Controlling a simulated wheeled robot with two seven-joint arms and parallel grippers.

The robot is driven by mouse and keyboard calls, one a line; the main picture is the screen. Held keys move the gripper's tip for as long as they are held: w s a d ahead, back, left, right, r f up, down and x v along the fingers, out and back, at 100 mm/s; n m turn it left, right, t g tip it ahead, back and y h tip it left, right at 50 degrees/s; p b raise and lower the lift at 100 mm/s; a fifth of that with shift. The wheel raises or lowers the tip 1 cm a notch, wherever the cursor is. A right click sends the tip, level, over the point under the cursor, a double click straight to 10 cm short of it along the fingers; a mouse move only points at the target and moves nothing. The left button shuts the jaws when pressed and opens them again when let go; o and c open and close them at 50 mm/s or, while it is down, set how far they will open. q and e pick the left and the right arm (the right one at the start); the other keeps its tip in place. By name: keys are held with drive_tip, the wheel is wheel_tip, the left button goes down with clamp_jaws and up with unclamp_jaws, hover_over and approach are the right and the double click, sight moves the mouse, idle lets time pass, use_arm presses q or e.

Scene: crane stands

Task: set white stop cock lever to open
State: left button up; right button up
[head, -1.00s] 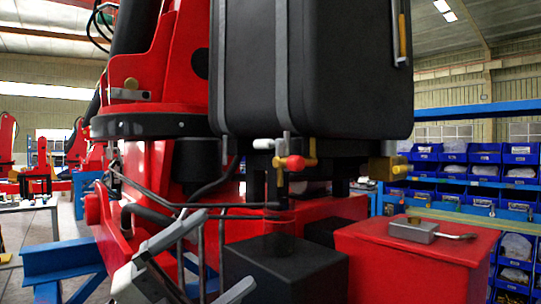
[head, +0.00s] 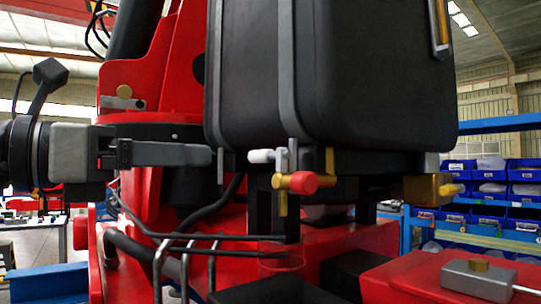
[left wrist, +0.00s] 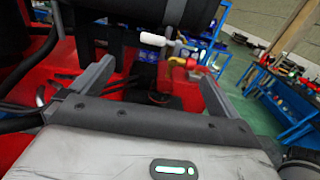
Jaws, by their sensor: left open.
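The white stop cock lever (head: 261,156) sticks out to the left from a grey fitting under the black tank (head: 345,75). A red-tipped brass valve (head: 303,183) sits just below and right of it. My left gripper (head: 213,157) is at about the lever's height in the head view, its fingers pointing right, to the left of the lever. In the left wrist view the gripper (left wrist: 155,71) is open with nothing between its fingers. The white lever (left wrist: 152,39) and red-tipped valve (left wrist: 177,62) show beyond the fingertips. My right gripper is out of view.
Bent pipes (head: 190,240) run below the gripper beside the red crane body. A brass fitting (head: 425,188) is to the right of the valves. A red box (head: 440,275) carries a grey device (head: 492,277). Blue racks with bins (head: 487,195) stand behind at right.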

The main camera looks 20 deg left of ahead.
sight(265, 160)
use_arm(q)
drive_tip(key=p+x, duration=0.3)
drive_tip(key=x, duration=1)
drive_tip(key=shift+w+d+p, duration=0.1)
drive_tip(key=shift+d+p, duration=0.25)
drive_tip(key=c, duration=1.4)
drive_tip(key=shift+o, duration=0.2)
